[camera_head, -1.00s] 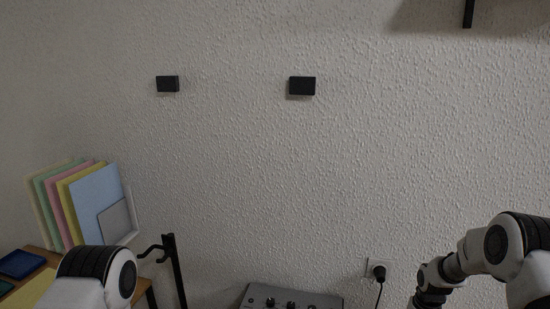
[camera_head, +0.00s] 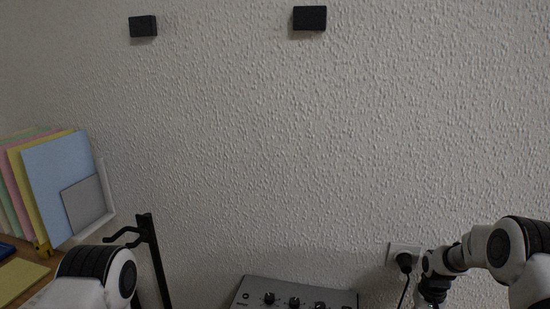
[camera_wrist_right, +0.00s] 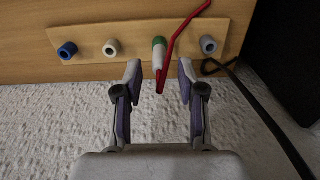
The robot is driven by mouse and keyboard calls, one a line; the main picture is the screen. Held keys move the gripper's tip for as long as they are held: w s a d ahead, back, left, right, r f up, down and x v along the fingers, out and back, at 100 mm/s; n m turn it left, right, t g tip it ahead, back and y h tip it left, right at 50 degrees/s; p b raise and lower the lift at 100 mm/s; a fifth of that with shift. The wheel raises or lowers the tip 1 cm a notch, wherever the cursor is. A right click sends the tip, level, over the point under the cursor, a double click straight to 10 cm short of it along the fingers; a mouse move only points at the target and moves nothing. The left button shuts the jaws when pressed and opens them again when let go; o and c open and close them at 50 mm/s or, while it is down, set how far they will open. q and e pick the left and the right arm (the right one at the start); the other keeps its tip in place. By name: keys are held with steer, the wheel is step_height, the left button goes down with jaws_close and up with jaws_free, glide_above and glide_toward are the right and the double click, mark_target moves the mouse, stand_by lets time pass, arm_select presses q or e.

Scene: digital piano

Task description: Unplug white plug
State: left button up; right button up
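In the right wrist view, a white plug (camera_wrist_right: 157,60) with a green band at its top sits at a wooden panel (camera_wrist_right: 75,28). A red cable (camera_wrist_right: 180,28) runs beside it, up and to the right. My right gripper (camera_wrist_right: 160,76) is open, with its fingertips either side of the plug's lower part and gaps showing on both sides. In the head view, my right arm is at the lower right, with its gripper cut off by the bottom edge. My left arm shows at the lower left; its gripper is out of view.
The panel also carries a blue socket (camera_wrist_right: 68,50), a cream one (camera_wrist_right: 111,48) and a grey one (camera_wrist_right: 208,45). A black cable (camera_wrist_right: 262,112) runs at right. The head view shows a wall outlet with a black plug (camera_head: 404,261) and a grey device (camera_head: 300,291).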

steer(key=shift+s+f+b, duration=0.15)
steer(key=shift+f+b, duration=0.1)
steer(key=shift+f, duration=0.3)
steer(key=shift+s+f+b, duration=0.15)
steer(key=shift+f+b, duration=0.1)
steer(key=shift+f, duration=0.3)
steer(key=shift+w+f, duration=0.1)
steer(key=shift+w, duration=0.05)
jaws_close()
